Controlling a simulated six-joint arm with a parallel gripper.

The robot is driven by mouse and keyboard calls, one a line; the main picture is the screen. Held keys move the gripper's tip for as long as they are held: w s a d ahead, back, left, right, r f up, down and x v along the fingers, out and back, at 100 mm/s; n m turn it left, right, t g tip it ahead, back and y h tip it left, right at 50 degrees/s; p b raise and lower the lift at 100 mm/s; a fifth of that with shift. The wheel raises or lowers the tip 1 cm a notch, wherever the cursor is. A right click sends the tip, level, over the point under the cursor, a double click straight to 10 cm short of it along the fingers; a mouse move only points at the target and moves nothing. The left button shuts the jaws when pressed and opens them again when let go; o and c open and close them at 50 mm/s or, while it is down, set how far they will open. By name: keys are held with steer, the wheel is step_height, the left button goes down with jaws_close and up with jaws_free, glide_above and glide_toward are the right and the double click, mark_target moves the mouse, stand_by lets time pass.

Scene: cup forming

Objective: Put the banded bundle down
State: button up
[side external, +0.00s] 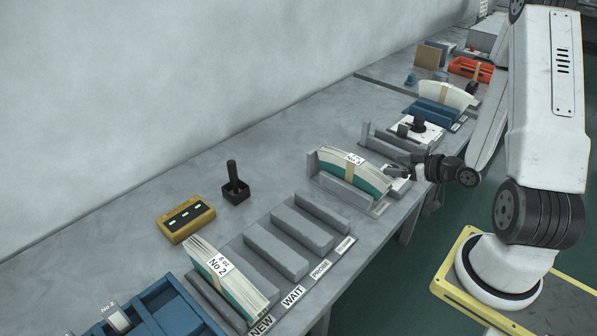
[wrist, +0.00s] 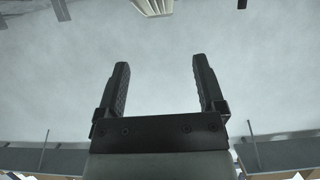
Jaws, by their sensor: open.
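A banded bundle (side external: 372,178) of pale sheets with a green lower part stands curved in a grey holder (side external: 345,193) in the side external view. A tan band crosses its middle, and a white number label sits on top. My gripper (side external: 390,170) is just to the right of this bundle, pointing left. In the wrist view my gripper (wrist: 160,75) is open, with nothing between its fingers. A pale ribbed object (wrist: 152,6) is cut off at the top of that view; I cannot tell which it is. Contact between fingers and bundle cannot be told.
Another banded bundle (side external: 447,94) sits in a blue holder farther back. A yellow box (side external: 185,218) and black joystick (side external: 235,187) stand behind. Bare table lies along the wall.

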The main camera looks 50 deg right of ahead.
steer(key=shift+w, duration=0.15)
steer(key=shift+w+a+f+n+g, duration=0.1)
steer(key=shift+w+a+n+g, duration=0.25)
steer(key=shift+w+g, duration=0.45)
steer(key=s+a+r+g, duration=0.1)
steer(key=a+r+g, duration=0.2)
steer(key=a, duration=0.7)
steer(key=s+a+r+g, duration=0.1)
steer(key=a+r+g, duration=0.2)
steer(key=a+g, duration=0.3)
steer(key=a, duration=0.4)
steer(key=shift+d, duration=0.1)
